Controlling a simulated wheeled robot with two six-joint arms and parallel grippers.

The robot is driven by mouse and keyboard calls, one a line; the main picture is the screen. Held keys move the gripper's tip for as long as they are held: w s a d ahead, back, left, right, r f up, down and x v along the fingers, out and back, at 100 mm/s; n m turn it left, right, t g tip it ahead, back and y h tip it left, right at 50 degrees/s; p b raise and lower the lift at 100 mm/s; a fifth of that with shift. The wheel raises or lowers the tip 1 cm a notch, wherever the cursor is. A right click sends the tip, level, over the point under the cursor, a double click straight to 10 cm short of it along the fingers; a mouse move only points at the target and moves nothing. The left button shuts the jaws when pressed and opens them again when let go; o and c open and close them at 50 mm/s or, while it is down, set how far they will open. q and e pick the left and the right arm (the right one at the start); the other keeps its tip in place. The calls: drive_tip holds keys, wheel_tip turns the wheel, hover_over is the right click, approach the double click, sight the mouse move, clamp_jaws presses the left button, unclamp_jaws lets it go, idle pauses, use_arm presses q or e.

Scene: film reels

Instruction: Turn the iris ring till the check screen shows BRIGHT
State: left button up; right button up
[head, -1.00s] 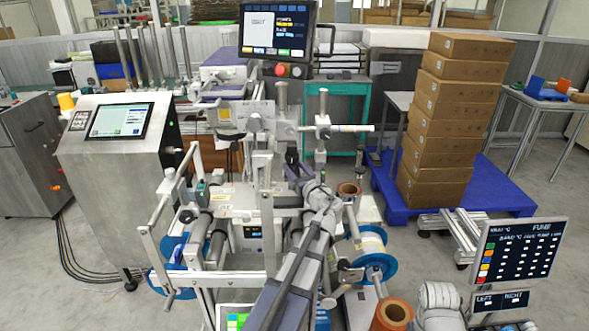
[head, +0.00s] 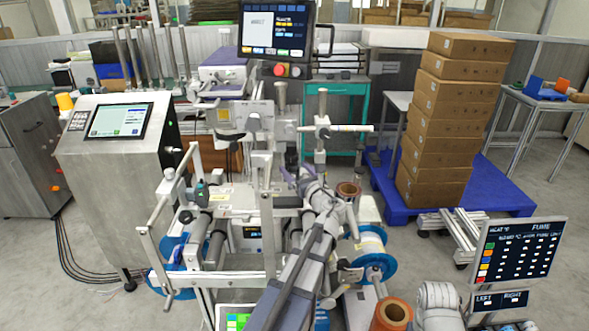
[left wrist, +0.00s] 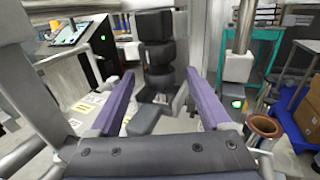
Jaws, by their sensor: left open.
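My left gripper (head: 297,170) reaches into the middle of the machine in the head view. In the left wrist view its two purple fingers (left wrist: 165,100) are spread wide with nothing between them. Beyond the fingertips stands an upright black barrel of stacked rings (left wrist: 155,50), apart from the fingers; I cannot tell which ring is the iris ring. In the head view the barrel is mostly hidden behind the gripper and machine parts. A monitor (head: 278,28) above the machine is lit with small text that I cannot read. My right gripper is not in view.
A grey cabinet with a screen (head: 118,122) stands at the left. A copper-coloured roll (head: 391,312) and blue-flanged reel (head: 372,262) are near my arm. A heat and fume panel (head: 517,252) is at the lower right. Cartons (head: 455,120) stand behind on a blue pallet.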

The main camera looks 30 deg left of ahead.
use_arm(q)
drive_tip(key=v, duration=0.6)
drive_tip(key=shift+s+d, duration=0.3)
